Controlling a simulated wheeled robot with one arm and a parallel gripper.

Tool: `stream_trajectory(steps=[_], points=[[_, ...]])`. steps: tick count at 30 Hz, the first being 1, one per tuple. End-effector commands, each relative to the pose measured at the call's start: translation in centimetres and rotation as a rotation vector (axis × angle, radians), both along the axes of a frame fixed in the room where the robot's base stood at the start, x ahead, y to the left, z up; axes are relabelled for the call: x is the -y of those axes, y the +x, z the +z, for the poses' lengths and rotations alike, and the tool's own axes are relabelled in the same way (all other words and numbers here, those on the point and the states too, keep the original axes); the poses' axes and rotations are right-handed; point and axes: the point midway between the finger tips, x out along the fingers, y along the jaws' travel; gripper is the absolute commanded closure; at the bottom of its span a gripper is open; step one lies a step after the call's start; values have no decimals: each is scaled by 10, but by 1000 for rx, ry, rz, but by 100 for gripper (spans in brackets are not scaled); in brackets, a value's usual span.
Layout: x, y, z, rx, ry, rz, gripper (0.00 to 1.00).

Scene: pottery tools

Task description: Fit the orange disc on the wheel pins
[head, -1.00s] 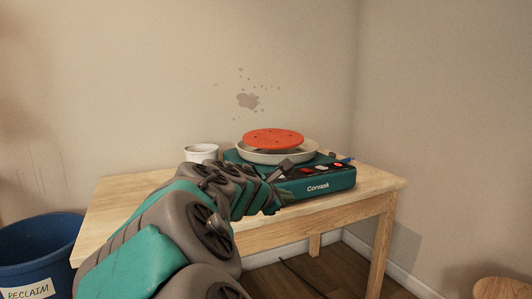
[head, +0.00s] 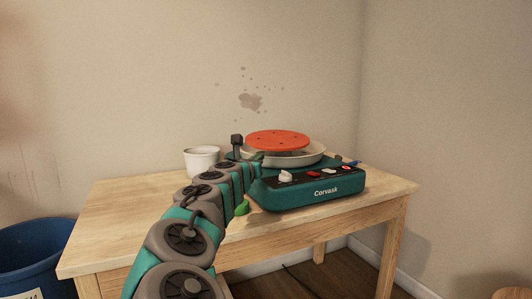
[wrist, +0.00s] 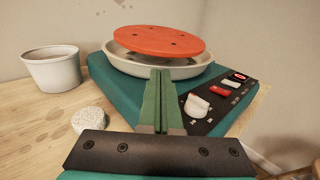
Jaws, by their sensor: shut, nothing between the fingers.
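The orange disc (head: 277,139) is flat and has several small dark holes. It sits over the cream splash pan (head: 315,155) of the teal pottery wheel (head: 285,195), with its rim standing above the pan. The wheel head and pins are hidden under it, so I cannot tell whether the pins are in the holes. In the wrist view the disc (wrist: 160,40) lies ahead of my gripper (wrist: 159,75). The green fingers are shut together with nothing between them. They point at the near side of the pan, and I see no contact with the disc.
A white pot (head: 201,160) stands left of the wheel. A pale speckled round lump (wrist: 90,120) lies on the table beside it. The wheel's front panel has a white knob (wrist: 197,105) and several buttons. The wooden table (head: 115,215) is clear at the left. A blue bin (head: 35,255) stands lower left.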

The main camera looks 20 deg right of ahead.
Motion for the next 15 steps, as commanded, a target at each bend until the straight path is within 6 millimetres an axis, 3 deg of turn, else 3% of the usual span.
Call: stream_trajectory(steps=[15], points=[[46, 56, 1, 3, 3, 0, 100]])
